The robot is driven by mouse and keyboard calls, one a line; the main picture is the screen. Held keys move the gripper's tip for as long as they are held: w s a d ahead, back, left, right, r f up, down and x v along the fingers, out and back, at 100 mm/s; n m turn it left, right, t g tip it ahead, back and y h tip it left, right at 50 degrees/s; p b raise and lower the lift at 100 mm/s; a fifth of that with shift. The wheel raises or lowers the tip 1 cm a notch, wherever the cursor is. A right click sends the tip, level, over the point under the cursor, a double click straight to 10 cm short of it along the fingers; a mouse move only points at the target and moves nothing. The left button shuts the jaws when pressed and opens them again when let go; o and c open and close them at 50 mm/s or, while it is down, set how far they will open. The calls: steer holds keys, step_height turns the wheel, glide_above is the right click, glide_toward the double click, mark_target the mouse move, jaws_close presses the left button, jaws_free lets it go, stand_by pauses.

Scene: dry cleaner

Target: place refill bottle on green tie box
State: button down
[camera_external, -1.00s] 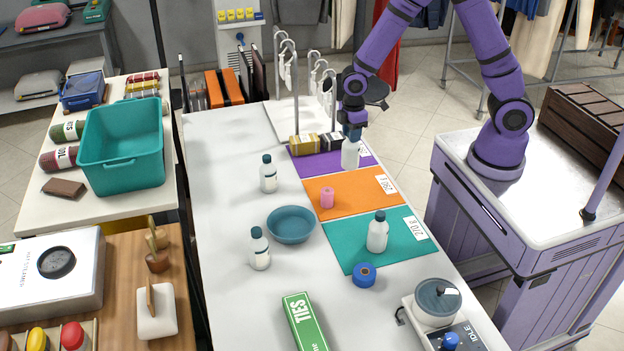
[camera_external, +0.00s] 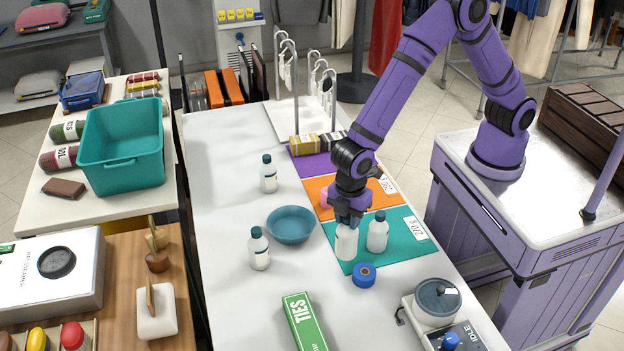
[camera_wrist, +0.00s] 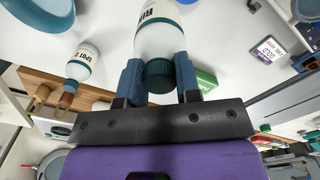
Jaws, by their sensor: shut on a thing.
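My gripper (camera_external: 348,217) points down and is shut on the dark cap of a white bottle (camera_external: 346,243), held upright over the teal mat. In the wrist view the bottle (camera_wrist: 160,40) sits between the blue fingers (camera_wrist: 157,68); its label is only partly readable, so I take it as the refill bottle. The green tie box (camera_external: 305,322), marked TIES, lies flat at the table's front, in front of and left of my gripper. Its top looks bare. Part of a green box (camera_wrist: 206,81) shows behind the right finger in the wrist view.
Another white bottle (camera_external: 377,233) stands close right of the held one. A blue tape roll (camera_external: 364,275) lies between the gripper and scale (camera_external: 436,302). A blue bowl (camera_external: 291,225) and two bottles (camera_external: 259,249) (camera_external: 269,174) stand left. The table left of the tie box is clear.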

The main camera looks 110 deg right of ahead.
steer(key=a+n, duration=0.1)
steer(key=a, duration=0.7)
steer(key=w+a+f, duration=0.1)
steer(key=w+f, duration=0.1)
steer(key=w, duration=0.5)
steer(key=w+a+f, duration=0.2)
steer(key=w+f, duration=0.1)
steer(key=w, duration=0.5)
steer(key=shift+w, duration=0.15)
steer(key=shift+f, duration=0.15)
steer(key=c, duration=0.8)
jaws_free()
step_height(320, 180, up, 12)
steer(key=shift+r, duration=0.1)
